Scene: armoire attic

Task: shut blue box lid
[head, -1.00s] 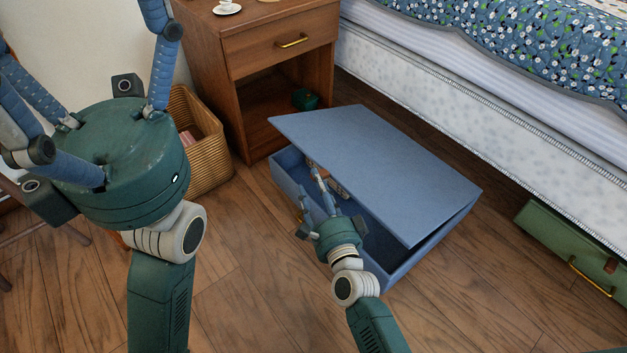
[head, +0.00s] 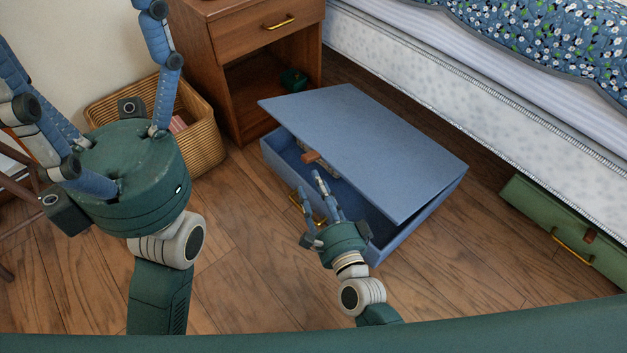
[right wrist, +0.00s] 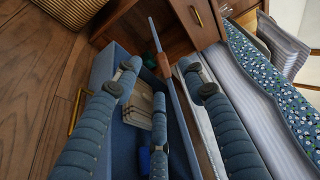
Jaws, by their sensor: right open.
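The blue box (head: 412,232) stands on the floor beside the bed. Its blue lid (head: 365,145) is tilted, with the near front edge raised above the box and a dark gap under it. My right gripper (head: 325,190) is open at the front of the box, its fingers by the gap. In the right wrist view, the lid (right wrist: 172,85) shows edge-on between the fingers of the right gripper (right wrist: 160,85), and items lie inside the box (right wrist: 125,135). My left gripper (head: 150,70) is raised at the left, fingers upward, far from the box; its fingertips are partly cut off.
A wooden nightstand (head: 240,50) stands behind the box, with a wicker basket (head: 205,140) to its left. The bed (head: 430,90) runs along the right. A green box (head: 560,225) with a brass handle lies partly under it. The wooden floor in front is clear.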

